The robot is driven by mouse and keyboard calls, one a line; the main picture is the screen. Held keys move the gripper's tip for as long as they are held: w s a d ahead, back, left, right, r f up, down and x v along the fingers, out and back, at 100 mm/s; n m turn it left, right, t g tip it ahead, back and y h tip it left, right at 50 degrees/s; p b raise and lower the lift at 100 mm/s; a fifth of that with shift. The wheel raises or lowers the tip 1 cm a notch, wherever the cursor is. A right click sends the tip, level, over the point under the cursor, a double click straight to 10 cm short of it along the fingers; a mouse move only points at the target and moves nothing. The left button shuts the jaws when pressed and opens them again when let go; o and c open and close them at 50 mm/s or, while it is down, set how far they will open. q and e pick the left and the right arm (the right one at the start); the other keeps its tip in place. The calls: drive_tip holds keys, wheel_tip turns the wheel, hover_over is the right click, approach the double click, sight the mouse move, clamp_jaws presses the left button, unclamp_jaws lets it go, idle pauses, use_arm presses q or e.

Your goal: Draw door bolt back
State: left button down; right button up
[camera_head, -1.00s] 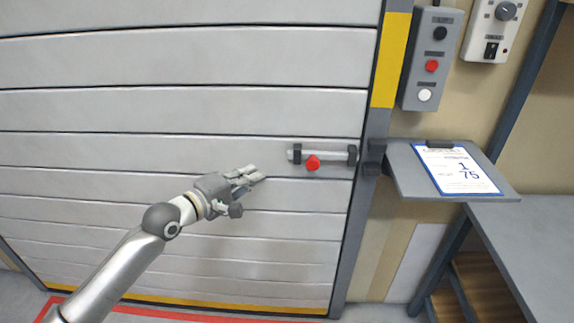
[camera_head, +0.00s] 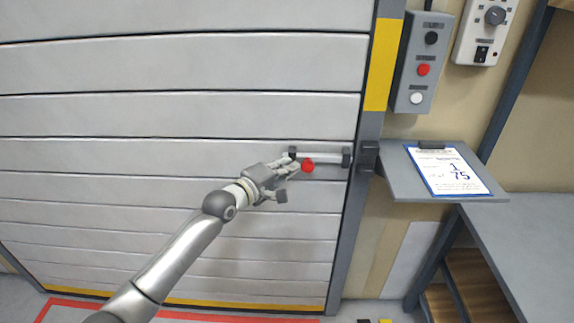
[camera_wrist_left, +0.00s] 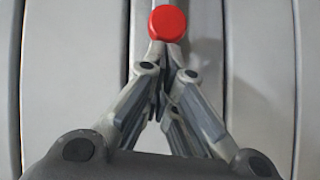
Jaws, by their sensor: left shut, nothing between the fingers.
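The door bolt (camera_head: 326,156) is a grey bar lying horizontally in dark brackets near the door's right edge. Its red knob (camera_head: 307,165) sticks out near the bar's left end. A dark keeper (camera_head: 368,157) sits on the door frame just right of it. My left gripper (camera_head: 294,166) is shut and empty, with its fingertips just left of the knob. In the left wrist view the round red knob (camera_wrist_left: 168,22) shows right past the closed fingertips (camera_wrist_left: 164,50). I cannot tell if they touch. The gripper hides part of the bolt's left end. My right gripper is not in view.
The slatted grey door (camera_head: 180,120) fills the left. A button box (camera_head: 423,65) and a knob panel (camera_head: 485,32) hang on the wall. A small shelf (camera_head: 420,187) with a clipboard (camera_head: 450,172) juts out right of the door frame, above a grey table (camera_head: 540,225).

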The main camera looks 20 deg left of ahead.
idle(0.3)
use_arm(q)
drive_tip(key=shift+w+d+r+p, duration=0.1)
drive_tip(key=shift+w+d+p, duration=0.1)
drive_tip(key=shift+d+p, duration=0.4)
drive_tip(key=shift+d, duration=0.2)
drive_tip(key=shift+w, duration=0.1)
